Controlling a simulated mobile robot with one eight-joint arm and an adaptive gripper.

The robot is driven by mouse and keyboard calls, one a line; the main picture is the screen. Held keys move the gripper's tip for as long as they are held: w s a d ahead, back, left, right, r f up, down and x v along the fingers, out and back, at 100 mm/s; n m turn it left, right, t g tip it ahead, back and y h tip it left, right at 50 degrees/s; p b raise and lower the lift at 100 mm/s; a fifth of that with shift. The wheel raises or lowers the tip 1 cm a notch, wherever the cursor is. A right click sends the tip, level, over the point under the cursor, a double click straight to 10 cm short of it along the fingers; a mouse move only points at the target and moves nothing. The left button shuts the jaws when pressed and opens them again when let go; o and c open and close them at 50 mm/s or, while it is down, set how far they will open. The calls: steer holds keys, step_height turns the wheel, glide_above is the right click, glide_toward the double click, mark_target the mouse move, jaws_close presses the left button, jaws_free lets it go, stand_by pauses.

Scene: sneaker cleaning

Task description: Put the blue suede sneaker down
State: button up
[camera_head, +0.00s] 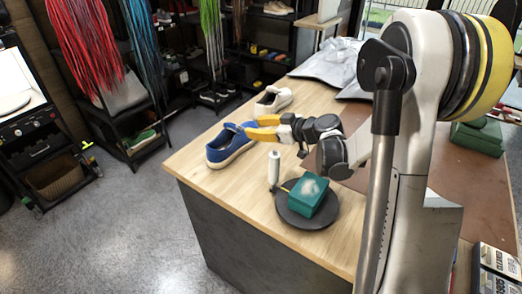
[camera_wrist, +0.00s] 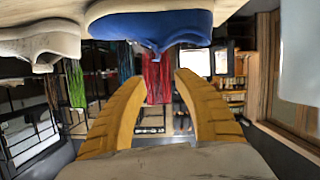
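The blue suede sneaker (camera_head: 230,149) rests upright on the wooden table's left corner, its white sole on the tabletop. My gripper (camera_head: 251,128) is beside its upper right end, yellow fingers pointing towards it. In the wrist view, which is upside down, the blue sneaker (camera_wrist: 160,28) is at the top. My gripper (camera_wrist: 163,80) has its two yellow fingers spread with an empty gap between them. The sneaker's blue tab lies just beyond the fingertips, and I see no finger closed on it. Whether a fingertip still touches it I cannot tell.
A pale sneaker (camera_head: 272,101) stands behind the blue one. A white bottle (camera_head: 274,168) and a teal box (camera_head: 308,194) on a dark round disc (camera_head: 292,212) stand in front of my arm. The table's left edge is close to the blue sneaker.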

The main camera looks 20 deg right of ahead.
steer(key=s+a+r+m+g+h, duration=0.1)
steer(key=s+a+r+m+g, duration=0.15)
steer(key=s+a, duration=0.4)
steer(key=s+r+m+g+h, duration=0.1)
steer(key=s+m+h, duration=0.4)
steer(key=s, duration=1.8)
steer(key=shift+s+a+g+h, duration=0.2)
steer(key=shift+s+g+h, duration=0.2)
steer(key=shift+g+h, duration=0.25)
